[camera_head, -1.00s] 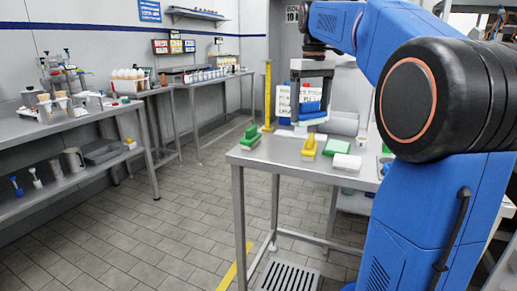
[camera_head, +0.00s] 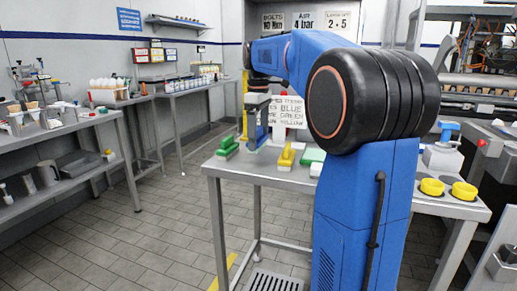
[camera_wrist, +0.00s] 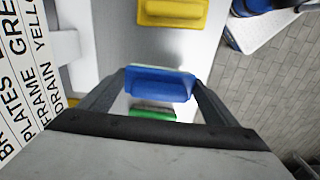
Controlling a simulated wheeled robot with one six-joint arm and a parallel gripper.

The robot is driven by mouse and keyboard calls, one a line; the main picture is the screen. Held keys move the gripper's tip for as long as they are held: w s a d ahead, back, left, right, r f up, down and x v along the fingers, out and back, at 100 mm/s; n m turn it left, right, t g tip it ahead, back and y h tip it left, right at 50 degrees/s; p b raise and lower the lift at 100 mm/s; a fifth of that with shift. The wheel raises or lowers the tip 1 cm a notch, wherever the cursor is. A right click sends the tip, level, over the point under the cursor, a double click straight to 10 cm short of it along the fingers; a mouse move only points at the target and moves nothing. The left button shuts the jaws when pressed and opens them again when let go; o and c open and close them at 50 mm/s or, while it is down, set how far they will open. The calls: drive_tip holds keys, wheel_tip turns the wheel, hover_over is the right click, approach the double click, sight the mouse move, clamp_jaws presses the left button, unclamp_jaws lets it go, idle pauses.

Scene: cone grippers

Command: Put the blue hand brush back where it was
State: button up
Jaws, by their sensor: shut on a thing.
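The blue hand brush (camera_head: 261,134) is between the fingers of my gripper (camera_head: 258,136), which is shut on it. The brush hangs between the green brush (camera_head: 227,145) on the left and the yellow brush (camera_head: 287,155) on the right, over the metal table (camera_head: 262,175). I cannot tell whether it touches the tabletop. In the wrist view the blue brush (camera_wrist: 160,84) lies across the gap between my fingertips (camera_wrist: 160,88). The green brush (camera_wrist: 153,115) shows just past it, and the yellow brush (camera_wrist: 172,12) is apart at the top.
A lettered sign (camera_head: 290,112) stands behind the brushes. A green block (camera_head: 312,156) and a white block (camera_head: 316,170) sit right of the yellow brush. Yellow rings (camera_head: 432,187) are at the table's right. The table's front left is bare.

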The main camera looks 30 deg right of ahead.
sight(259, 138)
drive_tip(key=shift+f, duration=2.1)
drive_tip(key=shift+f, duration=0.1)
drive_tip(key=o, duration=1.3)
drive_tip(key=shift+c, duration=0.2)
wheel_tip(259, 138, up, 12)
drive_tip(key=shift+r, duration=0.15)
